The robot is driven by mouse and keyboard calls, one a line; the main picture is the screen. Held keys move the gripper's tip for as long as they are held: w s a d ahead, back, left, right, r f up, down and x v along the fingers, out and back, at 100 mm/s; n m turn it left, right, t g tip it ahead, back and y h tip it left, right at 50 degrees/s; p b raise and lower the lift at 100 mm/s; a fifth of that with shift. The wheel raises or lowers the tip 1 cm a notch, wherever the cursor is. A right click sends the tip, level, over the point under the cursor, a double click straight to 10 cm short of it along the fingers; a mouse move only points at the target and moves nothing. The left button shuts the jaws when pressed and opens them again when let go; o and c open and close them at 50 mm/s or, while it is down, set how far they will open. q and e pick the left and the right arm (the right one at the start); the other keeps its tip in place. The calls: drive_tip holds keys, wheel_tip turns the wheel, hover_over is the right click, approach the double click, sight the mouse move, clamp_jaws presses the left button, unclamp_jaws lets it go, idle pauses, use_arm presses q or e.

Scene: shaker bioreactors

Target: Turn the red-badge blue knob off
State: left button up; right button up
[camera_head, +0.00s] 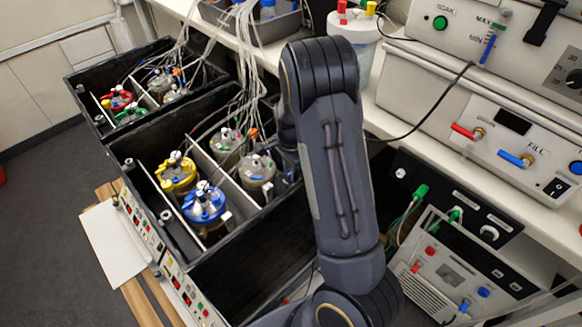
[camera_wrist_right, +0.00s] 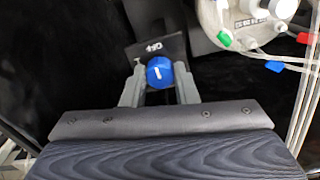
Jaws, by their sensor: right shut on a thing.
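In the right wrist view a round blue knob (camera_wrist_right: 160,72) with a white pointer line sits on a small black plate (camera_wrist_right: 152,47) with white lettering that appears upside down and seems to read "Off". My right gripper (camera_wrist_right: 160,80) has a grey finger on each side of the knob and is shut on it. I cannot make out a red badge beside this knob. In the head view my right arm (camera_head: 335,170) reaches over the black boxes, and it hides the knob and most of the gripper. My left gripper is not in view.
Black open boxes (camera_head: 125,150) hold several vessels with coloured lids, including a yellow one (camera_head: 177,172) and a blue one (camera_head: 205,203). Loose tubes (camera_head: 245,70) hang beside my arm. A vessel (camera_wrist_right: 245,22) with red and green clips is close right in the wrist view.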

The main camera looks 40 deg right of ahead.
drive_tip(key=shift+m, duration=0.3)
drive_tip(key=o, duration=1)
wheel_tip(320, 180, up, 7)
drive_tip(key=shift+p, duration=0.35)
drive_tip(key=shift+r, duration=0.4)
